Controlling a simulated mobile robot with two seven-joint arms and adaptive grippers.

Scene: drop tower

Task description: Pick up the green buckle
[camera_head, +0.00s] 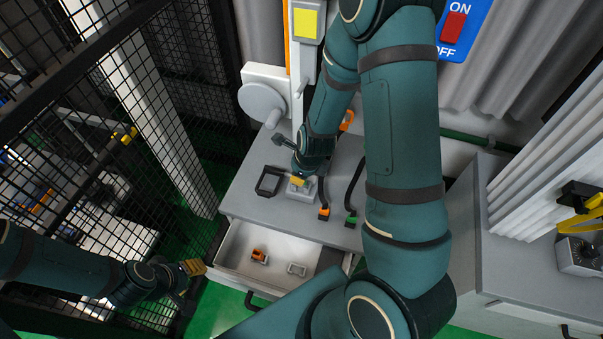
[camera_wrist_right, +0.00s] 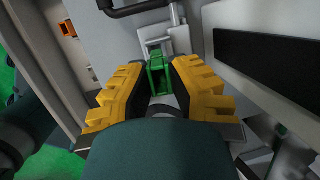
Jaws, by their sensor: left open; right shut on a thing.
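The green buckle (camera_wrist_right: 156,74) shows in the right wrist view between the yellow fingers of my right gripper (camera_wrist_right: 158,85), which is shut on it. In the head view my right gripper (camera_head: 299,181) is low over the grey worktop, by a light grey block (camera_head: 303,193), and hides the buckle there. A black strap with a green end (camera_head: 351,219) lies on the worktop to the right. My left gripper (camera_head: 190,268) is open and empty, left of the open drawer.
The open drawer (camera_head: 285,238) holds an orange buckle (camera_head: 259,256) and a grey piece (camera_head: 296,269). On the worktop (camera_head: 246,209) are a black frame (camera_head: 270,182) and a strap with an orange end (camera_head: 324,212). A mesh fence (camera_head: 60,120) stands at left.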

